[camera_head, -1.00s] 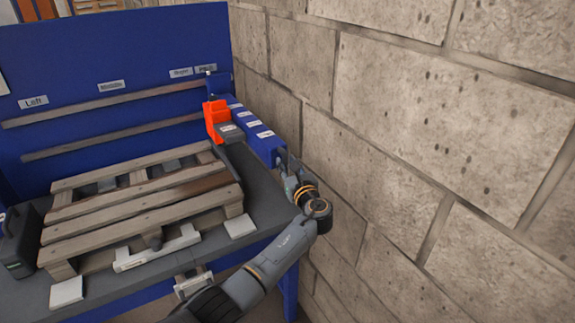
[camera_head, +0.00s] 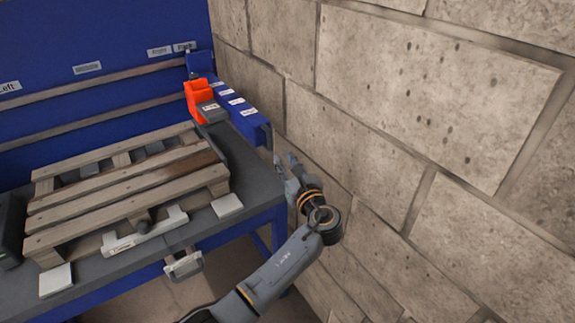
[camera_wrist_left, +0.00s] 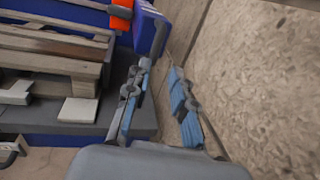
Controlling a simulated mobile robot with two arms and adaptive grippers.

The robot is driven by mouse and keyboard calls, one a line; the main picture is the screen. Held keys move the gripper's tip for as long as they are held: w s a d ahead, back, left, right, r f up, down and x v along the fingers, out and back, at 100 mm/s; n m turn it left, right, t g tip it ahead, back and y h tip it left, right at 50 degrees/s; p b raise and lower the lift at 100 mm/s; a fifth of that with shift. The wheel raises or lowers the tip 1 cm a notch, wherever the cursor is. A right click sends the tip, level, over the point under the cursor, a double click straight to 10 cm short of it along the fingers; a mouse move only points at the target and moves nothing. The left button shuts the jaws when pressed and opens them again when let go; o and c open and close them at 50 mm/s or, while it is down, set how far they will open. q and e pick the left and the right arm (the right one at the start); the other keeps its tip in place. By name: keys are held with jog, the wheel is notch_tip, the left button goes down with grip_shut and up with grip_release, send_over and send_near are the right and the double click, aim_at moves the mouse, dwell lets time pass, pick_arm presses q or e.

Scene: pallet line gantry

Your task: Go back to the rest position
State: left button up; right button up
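My left gripper (camera_head: 285,170) is beside the front right corner of the blue workbench, close to the stone wall. Its arm rises from the bottom of the head view. In the left wrist view the two blue-padded fingers (camera_wrist_left: 160,98) stand apart with nothing between them. The gripper appears clear of the bench and the blue bins. My right gripper is in no view.
The stone wall (camera_head: 430,110) runs close along the right. A wooden pallet (camera_head: 120,195) lies on the workbench (camera_head: 247,177). Floor shows before the bench.

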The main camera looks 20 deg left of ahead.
pick_arm(q)
jog(key=shift+s+d, duration=0.35)
jog(key=shift+s, duration=0.15)
